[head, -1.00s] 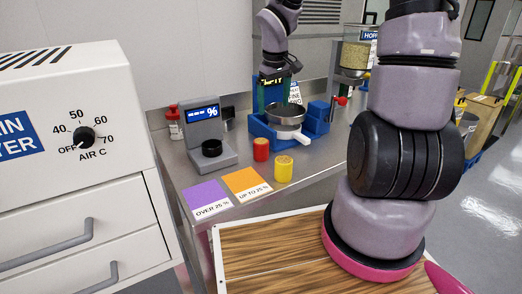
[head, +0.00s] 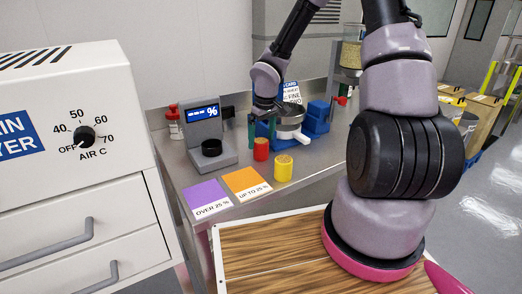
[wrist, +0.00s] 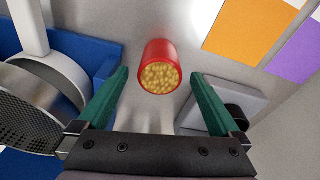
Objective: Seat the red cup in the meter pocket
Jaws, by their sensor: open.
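The red cup (head: 261,149) stands upright on the steel bench, between the meter and the blue stand. In the wrist view the red cup (wrist: 159,68) is full of yellow grain and lies ahead of the fingertips, roughly midway between them. My gripper (head: 262,132) is open, with green fingers, just behind and above the cup; it also shows in the wrist view (wrist: 160,85), empty. The grey meter (head: 205,130) has a blue display reading "--- %" and a round black pocket (head: 211,147) on its base. The pocket looks empty.
A yellow cup (head: 283,168) stands in front of the red cup. Purple (head: 206,198) and orange (head: 246,182) cards lie at the front. A red-capped bottle (head: 174,122) stands behind left.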

